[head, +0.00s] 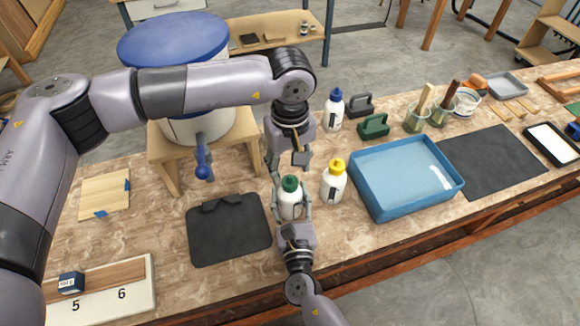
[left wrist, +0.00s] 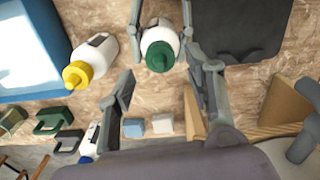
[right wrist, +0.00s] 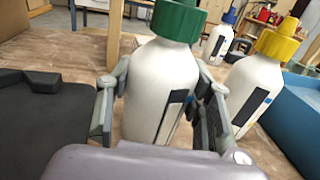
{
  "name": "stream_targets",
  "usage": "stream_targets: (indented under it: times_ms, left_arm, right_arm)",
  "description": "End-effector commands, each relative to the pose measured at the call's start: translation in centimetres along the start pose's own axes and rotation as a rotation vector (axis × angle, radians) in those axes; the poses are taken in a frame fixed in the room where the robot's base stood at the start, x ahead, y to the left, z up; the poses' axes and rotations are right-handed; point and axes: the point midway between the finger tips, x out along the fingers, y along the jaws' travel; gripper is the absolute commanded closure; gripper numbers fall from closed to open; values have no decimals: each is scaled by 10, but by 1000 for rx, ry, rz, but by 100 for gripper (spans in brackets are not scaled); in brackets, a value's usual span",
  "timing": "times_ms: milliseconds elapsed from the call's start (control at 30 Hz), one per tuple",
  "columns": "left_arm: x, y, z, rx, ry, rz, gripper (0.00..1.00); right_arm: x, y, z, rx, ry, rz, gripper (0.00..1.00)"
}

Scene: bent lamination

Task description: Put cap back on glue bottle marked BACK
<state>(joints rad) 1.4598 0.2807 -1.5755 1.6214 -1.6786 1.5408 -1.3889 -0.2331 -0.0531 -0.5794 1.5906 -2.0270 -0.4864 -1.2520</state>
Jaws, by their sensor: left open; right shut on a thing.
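A white bottle (head: 291,207) with a green cap (head: 290,184) stands upright on the bench, the cap sitting on its top. My right gripper (head: 291,199) is shut around its body; the right wrist view shows a finger on each side of the bottle (right wrist: 160,95). My left gripper (head: 287,166) is open and empty just above and behind the green cap, which shows near its fingers in the left wrist view (left wrist: 160,57). A yellow-capped bottle (head: 333,184) and a blue-capped bottle (head: 333,113) stand nearby. I cannot read BACK on any bottle.
A blue tray (head: 452,184) lies right of the bottles. A black clipboard-like board (head: 229,232) lies left. Green (head: 373,126) and dark (head: 359,105) handled blocks stand behind. A large blue-topped drum (head: 174,40) is back left. Two small blocks (left wrist: 147,126) lie behind the held bottle.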

Motion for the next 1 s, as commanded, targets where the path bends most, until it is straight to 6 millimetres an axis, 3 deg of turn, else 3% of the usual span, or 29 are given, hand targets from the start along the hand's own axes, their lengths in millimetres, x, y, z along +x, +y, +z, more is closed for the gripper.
stream_targets:
  times_ms: [267,1000]
  left_arm:
    - [-3,0,0,-163,0,-1,54]
    - [-29,1,1,-1579,-1,1,54]
  right_arm:
    - [0,0,0,0,1,0,100]
    - [0,0,0,0,1,0,100]
